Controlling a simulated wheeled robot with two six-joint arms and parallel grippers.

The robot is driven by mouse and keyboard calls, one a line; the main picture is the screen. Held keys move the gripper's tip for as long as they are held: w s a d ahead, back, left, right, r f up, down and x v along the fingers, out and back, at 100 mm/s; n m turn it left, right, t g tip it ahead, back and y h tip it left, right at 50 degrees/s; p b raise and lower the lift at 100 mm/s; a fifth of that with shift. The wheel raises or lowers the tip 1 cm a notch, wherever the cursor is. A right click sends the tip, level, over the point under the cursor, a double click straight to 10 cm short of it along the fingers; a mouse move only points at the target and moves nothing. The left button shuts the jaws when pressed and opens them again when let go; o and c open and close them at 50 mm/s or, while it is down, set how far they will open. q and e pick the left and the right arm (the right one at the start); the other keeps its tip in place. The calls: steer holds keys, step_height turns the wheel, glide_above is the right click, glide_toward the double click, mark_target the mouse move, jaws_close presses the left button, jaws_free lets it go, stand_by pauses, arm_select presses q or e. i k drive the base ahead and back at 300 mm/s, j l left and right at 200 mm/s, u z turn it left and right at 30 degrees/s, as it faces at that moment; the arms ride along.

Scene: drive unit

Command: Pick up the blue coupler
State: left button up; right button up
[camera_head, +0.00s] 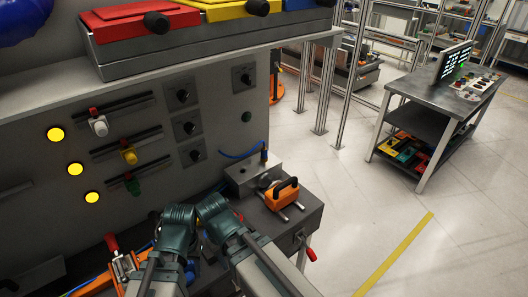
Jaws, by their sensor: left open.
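A thin blue hose (236,155) arches from the panel to a small dark blue fitting (264,152), which stands upright at the back of a grey metal block (245,177). This fitting looks like the blue coupler, but it is too small to be sure. My left gripper (195,214) is open, low in the picture, in front of the panel and to the lower left of the block. It is apart from the fitting. I cannot make out anything held in it. My right gripper cannot be made out.
An orange part with a black handle (283,194) sits on the dark bench right of the block. Red-handled orange clamps (122,264) lie at lower left. The panel (215,110) has knobs, sliders and yellow lights. A cart (432,108) stands at right; the floor between is clear.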

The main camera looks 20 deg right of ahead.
mark_target(264, 151)
steer(key=i+l+u, duration=0.1)
steer(key=l, duration=0.3)
steer(key=i+l+u, duration=0.1)
steer(key=i+l, duration=0.15)
steer(key=l, duration=0.15)
steer(key=i+l+u, duration=0.1)
steer(key=l, duration=0.35)
steer(key=i+l, duration=0.2)
steer(key=l, duration=0.25)
steer(key=i+l+u, duration=0.15)
steer(key=l, duration=0.25)
steer(key=i+l+u, duration=0.1)
steer(key=l, duration=0.35)
steer(key=i+l+u, duration=0.1)
steer(key=l, duration=0.35)
